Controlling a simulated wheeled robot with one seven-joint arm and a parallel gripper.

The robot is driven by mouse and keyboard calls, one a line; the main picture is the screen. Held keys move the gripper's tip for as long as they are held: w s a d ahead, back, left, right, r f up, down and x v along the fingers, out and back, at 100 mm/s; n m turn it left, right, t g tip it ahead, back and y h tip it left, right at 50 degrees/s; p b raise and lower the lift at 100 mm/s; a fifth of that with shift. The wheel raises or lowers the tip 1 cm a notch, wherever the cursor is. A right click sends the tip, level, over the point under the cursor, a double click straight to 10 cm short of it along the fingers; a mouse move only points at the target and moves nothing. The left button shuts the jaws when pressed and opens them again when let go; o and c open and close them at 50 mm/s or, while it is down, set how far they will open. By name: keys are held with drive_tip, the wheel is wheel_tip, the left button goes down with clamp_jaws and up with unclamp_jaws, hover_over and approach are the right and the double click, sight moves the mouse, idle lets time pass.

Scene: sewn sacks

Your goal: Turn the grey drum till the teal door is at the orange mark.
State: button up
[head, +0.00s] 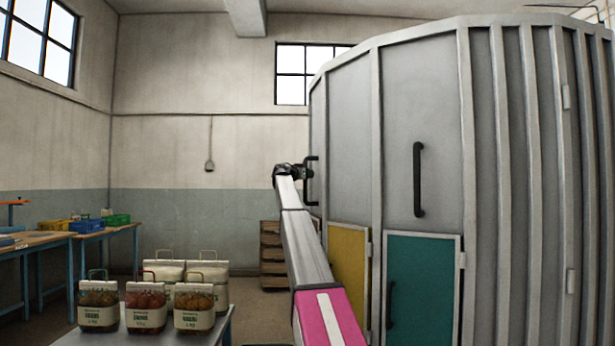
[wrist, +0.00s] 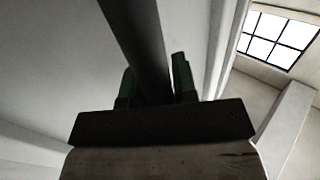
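The grey drum (head: 345,130) is a tall, many-sided panelled body filling the right of the head view. The teal door (head: 422,275) is low on its near face, with a black upright handle (head: 418,180) on the panel above. A yellow door (head: 347,262) is on the panel to its left. My gripper (head: 304,172) is at another black handle (head: 313,182) on the drum's left edge. In the wrist view its dark green fingers (wrist: 155,88) stand on both sides of this dark bar (wrist: 138,40), seemingly against it. I see no orange mark on or beside the drum.
A table with several labelled sacks (head: 146,304) stands at the front left. Blue-legged workbenches (head: 40,238) with coloured bins line the left wall. Stacked wooden crates or pallets (head: 272,255) stand by the back wall.

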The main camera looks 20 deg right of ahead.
clamp_jaws()
drive_tip(key=w+d, duration=0.2)
drive_tip(key=w, duration=1.1)
drive_tip(key=shift+w+f, duration=0.25)
drive_tip(key=shift+f, duration=0.1)
drive_tip(key=shift+o, duration=1.6)
unclamp_jaws()
drive_tip(key=shift+s+r, duration=0.2)
drive_tip(key=shift+s, duration=0.1)
drive_tip(key=shift+o, duration=1.1)
drive_tip(key=shift+s+d+r, duration=0.15)
drive_tip(key=shift+s+d, duration=0.1)
drive_tip(key=shift+s, duration=0.15)
drive_tip(key=shift+w+d, duration=0.1)
drive_tip(key=shift+d, duration=0.15)
drive_tip(key=shift+w+a, duration=0.1)
drive_tip(key=shift+w, duration=0.05)
